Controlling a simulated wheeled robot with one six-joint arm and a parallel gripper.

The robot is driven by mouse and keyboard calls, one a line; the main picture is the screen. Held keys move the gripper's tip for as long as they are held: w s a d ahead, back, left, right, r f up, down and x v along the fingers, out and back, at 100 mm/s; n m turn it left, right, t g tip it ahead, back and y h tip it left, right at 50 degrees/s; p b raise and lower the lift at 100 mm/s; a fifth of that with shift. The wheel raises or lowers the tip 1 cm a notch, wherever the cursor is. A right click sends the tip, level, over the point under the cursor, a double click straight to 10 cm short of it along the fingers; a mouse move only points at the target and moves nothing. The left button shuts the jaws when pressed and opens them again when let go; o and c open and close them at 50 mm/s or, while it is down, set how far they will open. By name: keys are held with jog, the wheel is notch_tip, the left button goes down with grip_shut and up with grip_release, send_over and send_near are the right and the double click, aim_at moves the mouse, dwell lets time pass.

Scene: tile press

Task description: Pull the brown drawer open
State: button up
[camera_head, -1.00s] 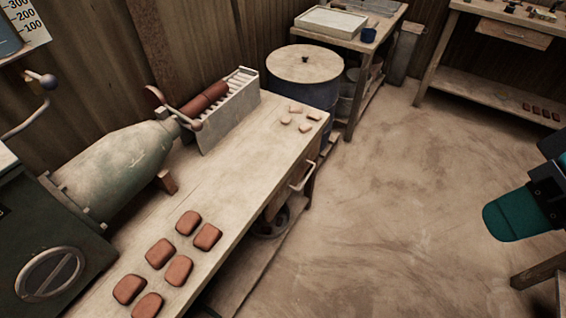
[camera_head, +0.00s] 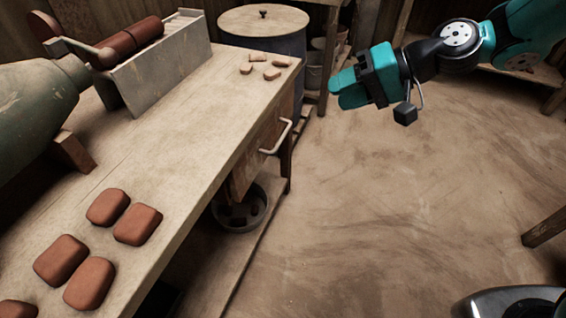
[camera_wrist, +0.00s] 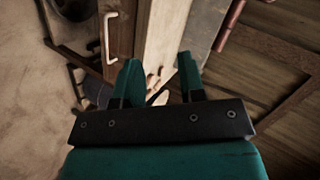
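The brown drawer (camera_head: 250,165) is set in the side of the wooden workbench (camera_head: 200,135), under its top, and looks closed. Its pale bar handle (camera_head: 281,138) sticks out from the front. In the wrist view the handle (camera_wrist: 109,38) is at the upper left on the brown drawer front (camera_wrist: 124,30). My gripper (camera_head: 334,91) is in the air to the right of the bench, apart from the handle. In the wrist view its two teal fingers (camera_wrist: 160,66) are spread with nothing gripped between them. The handle lies left of both fingers there.
Several reddish tiles (camera_head: 108,208) and small pale pieces (camera_head: 272,74) lie on the benchtop. A press with a red-brown roller (camera_head: 130,42) stands at the left. A lidded drum (camera_head: 262,20) is behind the bench. A bowl (camera_head: 240,210) sits below the drawer.

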jog(key=w+d+f+m+t+y+b, duration=0.25)
jog(key=w+f+b, duration=0.3)
jog(key=f, duration=0.55)
jog(key=w+d+f+m+t+y+b, duration=0.15)
jog(key=w+f+m+b, duration=0.35)
jog(key=f, duration=0.6)
jog(key=n+h+b, duration=0.1)
jog(key=n+b, duration=0.1)
jog(key=b, duration=0.3)
send_near(283, 135)
jog(key=x, duration=1)
jog(key=shift+w+f, duration=0.1)
jog(key=shift+f, duration=0.2)
grip_shut()
jog(key=shift+p, duration=0.3)
